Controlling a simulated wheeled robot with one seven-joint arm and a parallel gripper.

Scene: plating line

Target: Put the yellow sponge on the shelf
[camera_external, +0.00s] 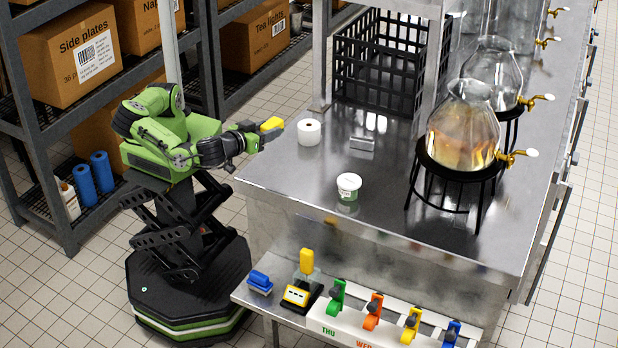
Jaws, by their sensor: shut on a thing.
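The yellow sponge (271,124) is at the tip of my gripper (260,131), in the air near the left edge of the steel counter. My gripper is shut on the sponge. A low shelf (262,306) runs along the front of the counter, below its top. A dark shelf rack (37,130) stands at the left behind my arm. I cannot tell which of the two the task means.
The steel counter (290,178) bears a white roll (309,132), a white tub (348,186), a metal block (362,143), a black crate (385,85) and glass dispensers (463,130).

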